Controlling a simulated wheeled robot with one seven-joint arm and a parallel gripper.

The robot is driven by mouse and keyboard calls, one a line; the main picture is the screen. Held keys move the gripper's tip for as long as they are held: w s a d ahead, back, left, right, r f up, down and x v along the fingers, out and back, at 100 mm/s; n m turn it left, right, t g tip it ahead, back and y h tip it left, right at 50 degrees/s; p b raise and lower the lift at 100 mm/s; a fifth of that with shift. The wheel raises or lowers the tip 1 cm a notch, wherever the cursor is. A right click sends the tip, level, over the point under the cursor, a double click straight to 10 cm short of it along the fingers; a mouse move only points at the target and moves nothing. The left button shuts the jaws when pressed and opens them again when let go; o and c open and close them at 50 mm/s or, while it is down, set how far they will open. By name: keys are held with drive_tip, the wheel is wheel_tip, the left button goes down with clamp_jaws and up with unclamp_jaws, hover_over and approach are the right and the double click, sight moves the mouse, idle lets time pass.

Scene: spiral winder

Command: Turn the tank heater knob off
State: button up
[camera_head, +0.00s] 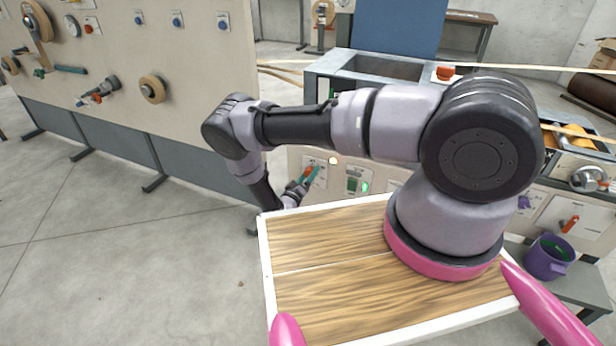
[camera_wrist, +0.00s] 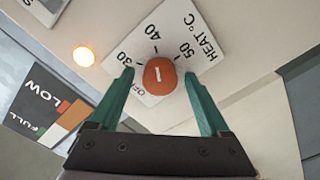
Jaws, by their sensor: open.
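The tank heater knob (camera_wrist: 160,77) is round and orange-red with a short white mark, in the middle of the wrist view. It sits on a white dial plate (camera_wrist: 180,38) lettered HEAT °C, with 30, 40, 50 and a partly hidden OFF. The white mark lies towards the 40 side; which end is the pointer is hard to tell. My gripper (camera_wrist: 159,73) is open, its teal fingers on either side of the knob. Contact cannot be told. In the head view my gripper (camera_head: 312,174) is at the machine's front panel, where the knob is too small to make out clearly.
A lit orange lamp (camera_wrist: 84,56) is beside the dial plate, and a LOW/FULL gauge (camera_wrist: 45,100) is at left. In the head view, a green-lit control (camera_head: 364,187) is right of my gripper. A purple pot (camera_head: 549,258) stands further right. Floor at left is clear.

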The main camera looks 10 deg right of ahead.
clamp_jaws()
drive_tip(key=shift+n, duration=0.3)
drive_tip(key=n, duration=1.1)
drive_tip(key=shift+n, duration=0.3)
drive_tip(key=n, duration=1.1)
drive_tip(key=shift+f+n, duration=0.1)
drive_tip(key=shift+n, duration=0.2)
